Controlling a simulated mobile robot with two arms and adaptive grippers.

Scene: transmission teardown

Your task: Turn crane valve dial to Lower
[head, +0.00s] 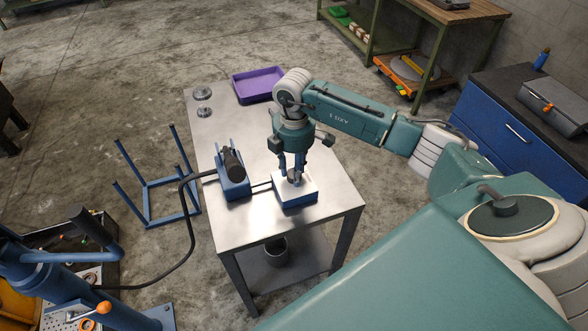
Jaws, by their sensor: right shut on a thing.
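A small blue box with a white top (296,198) sits near the front of the metal table. A small grey dial (295,177) stands on its top. My right gripper (292,172) points down over the box and is shut on the dial; the fingers partly hide it. The dial's markings are too small to read. My left gripper is not in view.
A blue pump-like unit with a dark cylinder (233,168) stands left of the box, with a black hose (188,215) running left. A purple tray (258,84) and metal discs (203,103) lie at the table's (222,125) far end. A blue crane (60,275) stands lower left.

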